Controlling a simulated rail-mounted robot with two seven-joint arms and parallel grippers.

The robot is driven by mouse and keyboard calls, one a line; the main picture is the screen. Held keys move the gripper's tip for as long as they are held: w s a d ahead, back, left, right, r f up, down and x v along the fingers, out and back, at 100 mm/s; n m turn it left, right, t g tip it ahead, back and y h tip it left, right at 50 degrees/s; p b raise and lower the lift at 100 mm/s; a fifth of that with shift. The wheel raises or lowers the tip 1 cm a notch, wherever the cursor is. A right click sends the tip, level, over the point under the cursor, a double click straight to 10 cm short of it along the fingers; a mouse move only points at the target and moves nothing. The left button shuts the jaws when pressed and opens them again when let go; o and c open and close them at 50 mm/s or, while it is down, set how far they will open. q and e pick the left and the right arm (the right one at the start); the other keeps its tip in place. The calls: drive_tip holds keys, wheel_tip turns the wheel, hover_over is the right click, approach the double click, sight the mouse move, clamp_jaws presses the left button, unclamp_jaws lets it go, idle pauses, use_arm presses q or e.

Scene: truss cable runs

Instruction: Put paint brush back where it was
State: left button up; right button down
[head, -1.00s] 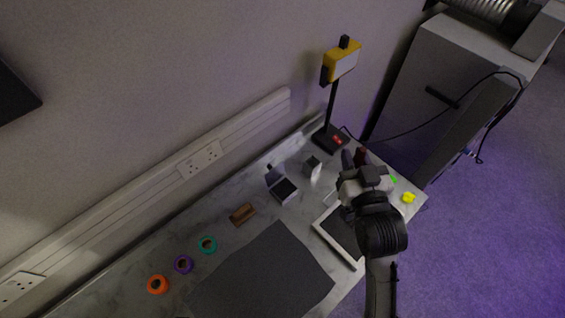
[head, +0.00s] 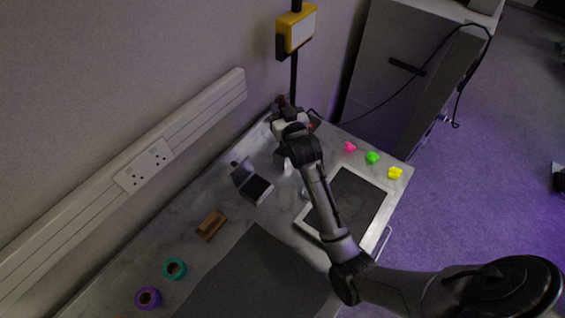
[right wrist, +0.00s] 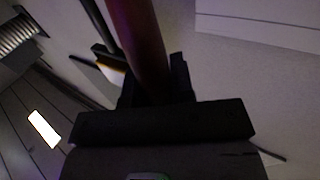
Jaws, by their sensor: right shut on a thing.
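My right gripper (head: 283,108) is at the far end of the table, in front of the lamp post. It is shut on a dark red handle (right wrist: 138,45), likely the paint brush, which fills the top middle of the right wrist view. In the head view only a small dark red tip of it shows above the jaws. The brush's bristles are hidden. A small white block-like holder (head: 285,165) stands on the table just below my right wrist, partly covered by it. My left gripper is not in view.
A yellow work lamp (head: 297,30) stands behind my gripper. An open small box (head: 254,187), a brown block (head: 211,224) and tape rolls (head: 175,268) lie to the left. A white-framed tray (head: 381,217) and pink, green and yellow pieces (head: 395,173) lie to the right.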

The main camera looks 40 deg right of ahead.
wheel_tip(320, 180, down, 10)
drive_tip(key=b, duration=0.1)
drive_tip(key=shift+d+f, duration=0.2)
drive_tip(key=shift+d, duration=0.1)
drive_tip(key=shift+w+f, duration=0.1)
idle(0.3)
drive_tip(key=c, duration=1)
unclamp_jaws()
drive_tip(key=v, duration=1.2)
drive_tip(key=shift+a, duration=0.1)
